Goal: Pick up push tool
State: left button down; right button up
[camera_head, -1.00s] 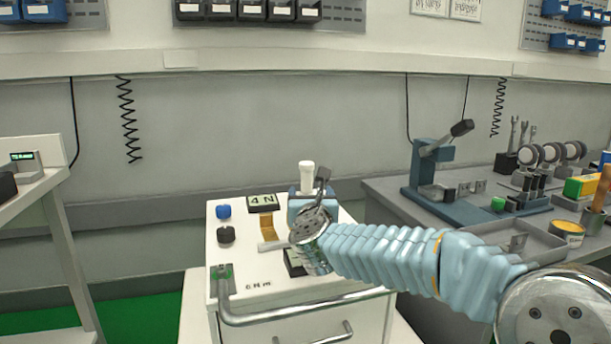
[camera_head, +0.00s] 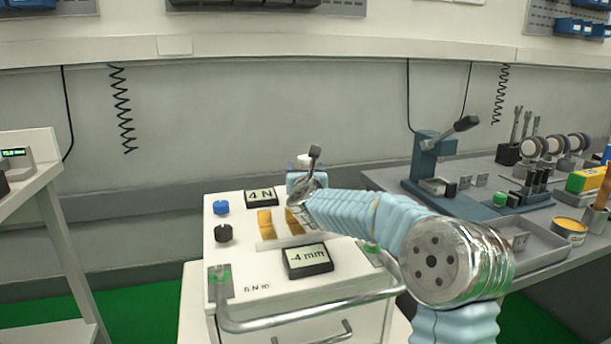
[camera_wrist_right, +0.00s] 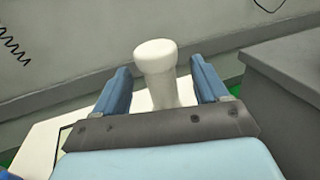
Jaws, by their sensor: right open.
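The push tool is a white, round-capped post (camera_wrist_right: 157,75). In the right wrist view it stands upright between the two blue fingers of my right gripper (camera_wrist_right: 160,92), with a gap on each side. In the head view only its white top (camera_head: 305,160) shows at the back of the white cart (camera_head: 225,268). My right gripper (camera_head: 304,180) is there, mostly hidden behind my wrist. It is open around the post and not closed on it. My left gripper is not in view.
The cart top holds a "4 N" display (camera_head: 261,197), a "-4 mm" display (camera_head: 308,260), blue (camera_head: 221,208) and black (camera_head: 224,233) knobs, and yellow blocks (camera_head: 266,222). A metal rail (camera_head: 300,321) runs along its front. A grey bench (camera_head: 390,188) with a press stands at right.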

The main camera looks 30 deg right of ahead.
aim_at(305, 156)
jog(key=shift+x, duration=0.75)
jog(key=shift+r, duration=0.1)
jog(key=c, duration=1.2)
jog(key=shift+c, duration=0.3)
jog(key=shift+r, duration=0.15)
jog(key=shift+r, duration=0.3)
notch_tip(305, 156, up, 3)
jog(key=shift+f+p, duration=0.2)
jog(key=shift+p, duration=0.3)
jog(key=s+a+r, duration=0.3)
jog(key=s+r, duration=0.6)
jog(key=s, duration=0.4)
jog(key=shift+s+r, duration=0.25)
jog(key=shift+s, duration=0.1)
